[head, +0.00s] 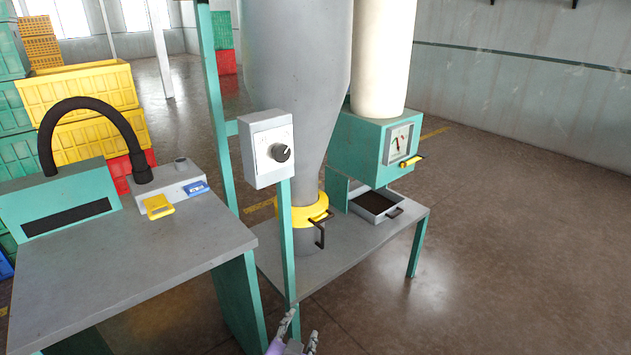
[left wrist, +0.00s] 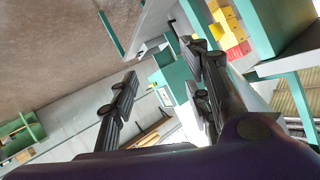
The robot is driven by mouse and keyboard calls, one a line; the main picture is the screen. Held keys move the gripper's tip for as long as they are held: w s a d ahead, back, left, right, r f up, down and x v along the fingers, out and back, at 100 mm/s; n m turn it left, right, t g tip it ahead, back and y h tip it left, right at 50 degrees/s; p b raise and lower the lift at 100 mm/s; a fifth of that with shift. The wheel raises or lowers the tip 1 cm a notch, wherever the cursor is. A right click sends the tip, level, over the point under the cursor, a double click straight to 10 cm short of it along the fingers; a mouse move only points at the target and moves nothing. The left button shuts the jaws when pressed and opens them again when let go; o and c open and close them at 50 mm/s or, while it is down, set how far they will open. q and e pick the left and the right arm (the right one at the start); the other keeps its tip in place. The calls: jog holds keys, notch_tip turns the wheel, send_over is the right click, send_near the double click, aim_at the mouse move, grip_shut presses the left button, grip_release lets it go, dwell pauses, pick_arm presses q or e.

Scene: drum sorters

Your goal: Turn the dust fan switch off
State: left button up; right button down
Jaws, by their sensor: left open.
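The dust fan switch appears to be the black rotary knob (head: 281,153) on the grey box (head: 256,165), which is fixed to a green post (head: 288,240) in the middle of the head view. A white pointer line shows on the knob, and the face markings are too small to read. My left gripper (head: 297,328) is at the bottom edge of the head view, well below the box and apart from the knob. Its two fingers are spread and empty, and they also show in the left wrist view (left wrist: 165,90). My right gripper is not in view.
A grey cyclone funnel (head: 297,75) with a yellow collar (head: 305,215) stands behind the box. A green gauge box (head: 370,150) and a drawer tray (head: 375,207) are to the right. A grey table (head: 130,255) stands at left. Open floor lies at right.

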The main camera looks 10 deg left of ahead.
pick_arm(q)
jog(key=w+d+r+m+t+y+b, duration=0.1)
jog(key=w+r+b, duration=0.1)
jog(key=w+r, duration=0.4)
jog(key=w+d+r+m+t+y+b, duration=0.1)
jog(key=w+r, duration=0.3)
jog(key=w, duration=0.4)
jog(key=m+g+y+b, duration=0.2)
jog(key=g+y+b, duration=0.25)
jog(key=y, duration=0.75)
send_near(284, 158)
jog(key=a, duration=0.1)
jog(key=x, duration=0.7)
jog(key=shift+w+r, duration=0.1)
jog(key=shift+w, duration=0.3)
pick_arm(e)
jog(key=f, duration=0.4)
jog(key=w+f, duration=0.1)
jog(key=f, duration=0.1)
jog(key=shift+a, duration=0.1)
pick_arm(q)
jog(key=shift+c, duration=0.5)
jog(key=c, duration=0.9)
